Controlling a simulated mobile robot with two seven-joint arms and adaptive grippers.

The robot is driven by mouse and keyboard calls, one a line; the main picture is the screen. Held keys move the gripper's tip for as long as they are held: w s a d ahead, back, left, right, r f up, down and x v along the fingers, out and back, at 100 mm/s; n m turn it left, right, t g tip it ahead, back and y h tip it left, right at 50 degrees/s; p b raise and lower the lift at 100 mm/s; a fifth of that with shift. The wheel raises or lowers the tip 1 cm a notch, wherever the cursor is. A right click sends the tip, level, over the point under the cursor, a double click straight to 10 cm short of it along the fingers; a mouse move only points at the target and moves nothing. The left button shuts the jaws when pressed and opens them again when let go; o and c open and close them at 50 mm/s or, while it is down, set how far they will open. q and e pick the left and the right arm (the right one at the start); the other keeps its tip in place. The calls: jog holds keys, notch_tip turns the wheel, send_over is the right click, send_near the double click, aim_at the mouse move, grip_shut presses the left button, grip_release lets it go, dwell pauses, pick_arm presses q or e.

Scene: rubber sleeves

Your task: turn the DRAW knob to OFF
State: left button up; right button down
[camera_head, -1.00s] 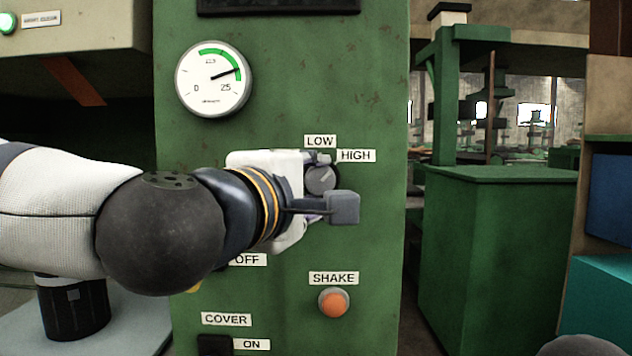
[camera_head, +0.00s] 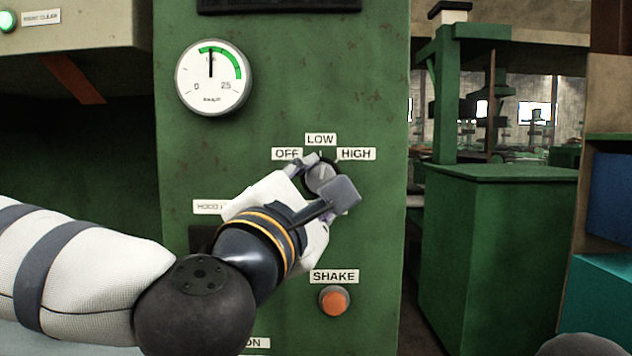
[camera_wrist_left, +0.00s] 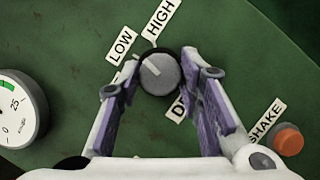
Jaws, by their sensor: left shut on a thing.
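The DRAW knob (camera_head: 319,176) is a round grey knob on the green panel. Its pale pointer mark shows in the wrist view on the knob (camera_wrist_left: 160,72), pointing toward the LOW label (camera_wrist_left: 122,46). In the head view the OFF label (camera_head: 286,154) is left of the knob, LOW (camera_head: 320,139) above and HIGH (camera_head: 356,154) to the right. My left gripper (camera_head: 325,181) is shut on the knob, one finger on each side. The DRAW label (camera_wrist_left: 178,106) is partly hidden by a finger. My right gripper is not in view.
A round gauge (camera_head: 213,78) sits up and left, its needle straight up. The orange SHAKE button (camera_head: 334,301) is below the knob. A partly covered white label (camera_head: 208,207) and dark switch lie behind my arm. A green cabinet (camera_head: 490,260) stands to the right.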

pick_arm(q)
jog(key=n+t+y, duration=0.1)
jog(key=n, duration=0.2)
jog(key=n+t+y, duration=0.1)
jog(key=n, duration=0.1)
jog(key=n+y, duration=0.1)
jog(key=n, duration=0.2)
jog(key=shift+d+n+t, duration=0.1)
jog(key=shift+n+t, duration=0.2)
jog(key=shift+t, duration=0.1)
jog(key=shift+d+n+t+y, duration=0.15)
jog(key=shift+n+y, duration=0.75)
jog(key=shift+n, duration=0.75)
jog(key=shift+a+n+t+y, duration=0.15)
jog(key=shift+n+y, duration=0.75)
jog(key=shift+n, duration=0.75)
jog(key=shift+d+n, duration=0.1)
jog(key=shift+n, duration=0.2)
jog(key=o, duration=0.9)
jog(key=shift+o, duration=1.3)
jog(key=shift+w, duration=0.15)
jog(key=shift+f, duration=0.1)
jog(key=v, duration=1.2)
